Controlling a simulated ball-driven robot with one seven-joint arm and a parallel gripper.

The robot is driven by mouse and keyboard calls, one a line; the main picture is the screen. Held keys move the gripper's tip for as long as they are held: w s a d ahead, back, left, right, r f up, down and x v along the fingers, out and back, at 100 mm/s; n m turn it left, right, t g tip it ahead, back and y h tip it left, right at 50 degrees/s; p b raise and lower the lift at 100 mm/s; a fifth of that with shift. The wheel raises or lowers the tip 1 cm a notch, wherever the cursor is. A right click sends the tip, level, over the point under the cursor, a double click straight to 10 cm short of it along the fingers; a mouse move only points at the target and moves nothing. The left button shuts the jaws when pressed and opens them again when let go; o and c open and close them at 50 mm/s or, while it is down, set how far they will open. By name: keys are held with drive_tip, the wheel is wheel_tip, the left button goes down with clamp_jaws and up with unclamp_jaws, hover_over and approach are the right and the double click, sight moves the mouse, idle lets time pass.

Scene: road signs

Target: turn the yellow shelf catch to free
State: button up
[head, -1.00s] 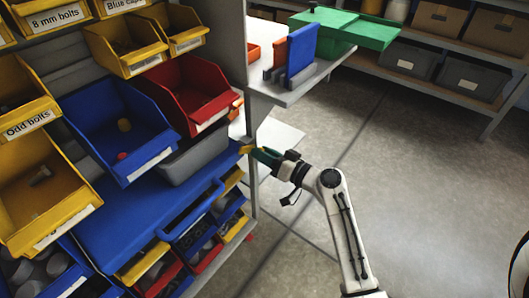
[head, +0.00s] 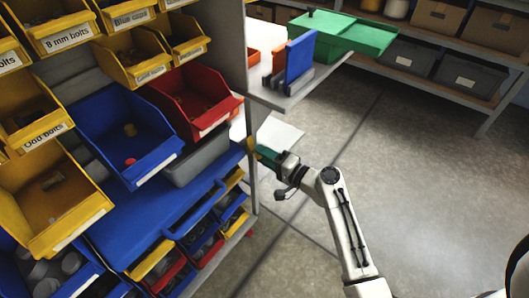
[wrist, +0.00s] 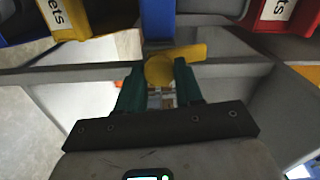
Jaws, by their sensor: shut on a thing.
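The yellow shelf catch (head: 250,145) is on the front edge of the grey shelf upright, beside the blue shelf. In the wrist view the catch (wrist: 160,70) shows a round hub with a flat tab reaching to the right. My gripper (head: 259,151) has green fingers and reaches the catch from the right. In the wrist view my gripper (wrist: 159,88) has one finger on each side of the hub and is shut on it. The fingers hide part of the catch in the head view.
A grey bin (head: 196,163) and a red bin (head: 197,103) are just left of the catch. A blue bin (head: 127,135) is further left. The floor to the right is clear.

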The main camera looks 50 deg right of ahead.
drive_tip(key=shift+m+p, duration=0.3)
drive_tip(key=shift+m, duration=0.5)
drive_tip(key=o, duration=1)
drive_tip(key=shift+s, duration=0.1)
drive_tip(key=s, duration=1)
drive_tip(key=shift+s+d+p, duration=0.2)
drive_tip(key=shift+s+p, duration=0.1)
drive_tip(key=shift+p, duration=0.05)
